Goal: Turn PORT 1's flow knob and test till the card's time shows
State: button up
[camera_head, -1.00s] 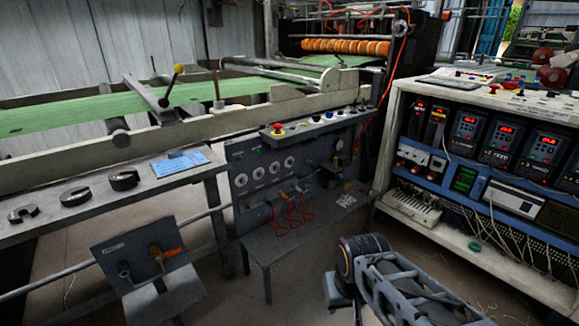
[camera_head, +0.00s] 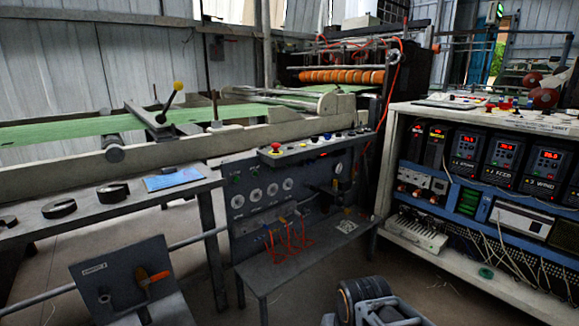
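A dark grey panel (camera_head: 290,188) stands upright at the middle, with several round white dials in a row. Below the dials, red hoses (camera_head: 290,237) loop from small fittings onto a grey shelf (camera_head: 300,262). Which fitting is PORT 1's flow knob is too small to tell. A blue card (camera_head: 172,179) lies on the bench at the left; its writing cannot be read. Part of my arm shows at the bottom right of centre. My gripper is not visible.
A white cabinet (camera_head: 405,120) with red-lit drives stands at the right. A tilted plate (camera_head: 125,275) with an orange-handled valve is at the lower left. Dark rings (camera_head: 112,192) lie on the left bench (camera_head: 135,203). Bare floor shows between the shelf and cabinet.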

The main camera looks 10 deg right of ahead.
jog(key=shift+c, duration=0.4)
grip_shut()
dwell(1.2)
